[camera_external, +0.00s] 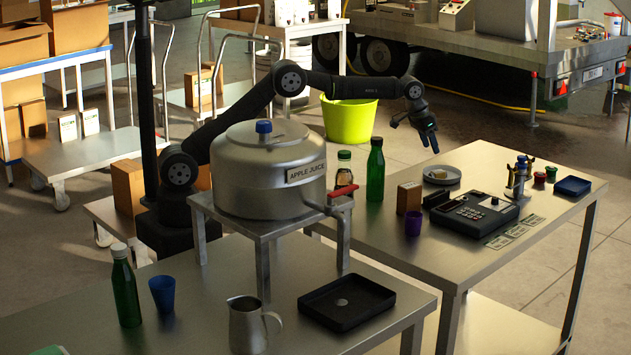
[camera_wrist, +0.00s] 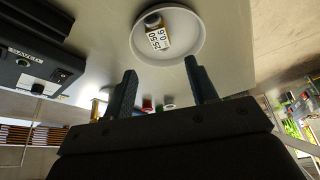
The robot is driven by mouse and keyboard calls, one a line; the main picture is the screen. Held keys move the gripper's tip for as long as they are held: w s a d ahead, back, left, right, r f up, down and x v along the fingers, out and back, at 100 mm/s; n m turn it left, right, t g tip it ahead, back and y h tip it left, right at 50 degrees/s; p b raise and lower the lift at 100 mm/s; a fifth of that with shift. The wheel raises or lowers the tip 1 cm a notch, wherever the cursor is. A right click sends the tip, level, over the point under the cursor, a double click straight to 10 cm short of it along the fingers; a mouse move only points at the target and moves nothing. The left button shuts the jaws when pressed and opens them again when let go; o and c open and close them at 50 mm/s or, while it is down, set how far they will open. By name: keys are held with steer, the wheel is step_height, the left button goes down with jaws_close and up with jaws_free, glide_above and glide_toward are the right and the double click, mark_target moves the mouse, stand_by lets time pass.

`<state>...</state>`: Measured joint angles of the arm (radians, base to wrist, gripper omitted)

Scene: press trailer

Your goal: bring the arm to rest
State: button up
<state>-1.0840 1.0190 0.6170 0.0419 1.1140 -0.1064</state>
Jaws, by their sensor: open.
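My gripper (camera_external: 431,146) hangs over the far edge of the right-hand steel table (camera_external: 478,257), with my arm reaching across behind the juice tank. In the wrist view, the two fingers of my gripper (camera_wrist: 160,82) stand apart with nothing between them. A pale round dish (camera_external: 455,176) lies on the table just below and to the right of my gripper. It also shows in the wrist view (camera_wrist: 198,24), beyond the fingertips, with a small labelled item (camera_wrist: 158,36) in it. My gripper is apart from the dish.
The steel apple juice tank (camera_external: 240,180) stands on a raised stand beside my arm. A yellow-green tub (camera_external: 348,120) sits on the floor behind.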

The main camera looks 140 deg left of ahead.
mark_target(438, 171)
steer(key=x, duration=0.8)
steer(key=shift+f, duration=0.35)
steer(key=shift+r, duration=0.35)
steer(key=r, duration=0.4)
steer(key=shift+w+d+r, duration=0.2)
steer(key=shift+d+r, duration=0.1)
steer(key=w+d+r, duration=0.5)
steer(key=d+r, duration=0.1)
steer(key=d, duration=0.4)
steer(key=s+f+n+g, duration=0.25)
steer(key=s+n, duration=0.25)
steer(key=s, duration=0.8)
steer(key=f, duration=0.7)
steer(key=shift+s+d+f, duration=0.1)
steer(key=shift+d+f, duration=0.15)
steer(key=shift+f, duration=0.9)
steer(key=shift+o, duration=0.2)
